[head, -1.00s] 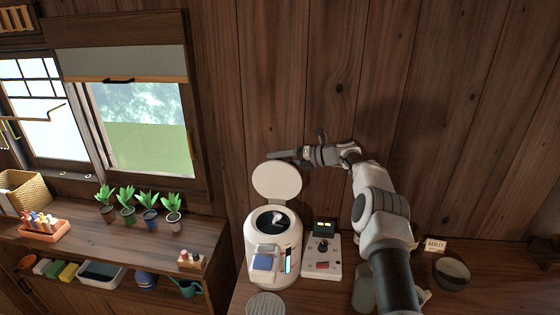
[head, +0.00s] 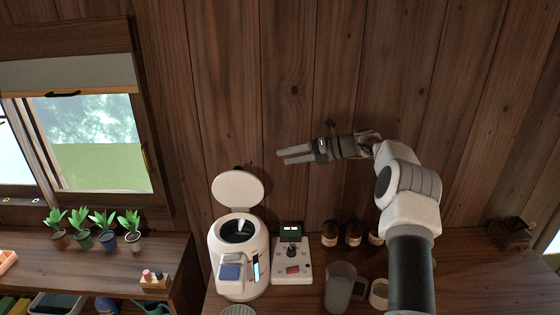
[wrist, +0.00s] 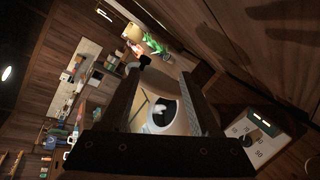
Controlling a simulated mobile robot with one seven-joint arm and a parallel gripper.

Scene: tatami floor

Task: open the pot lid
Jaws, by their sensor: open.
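The white pot (head: 238,255) stands on the wooden counter. Its round lid (head: 238,188) is tipped up on its back side, and the dark round opening (head: 237,231) shows with something pale inside. My gripper (head: 279,156) is open and empty, above and to the right of the lid, apart from it and near the wall. In the wrist view the pot (wrist: 178,120) and its opening (wrist: 163,115) show between the two dark fingers of my gripper (wrist: 168,75), some distance away.
A control box (head: 291,262) stands right of the pot. Several brown jars (head: 352,234) and a glass jug (head: 341,288) are further right, near my arm. Potted plants (head: 107,230) line the shelf at left. A wooden wall is behind.

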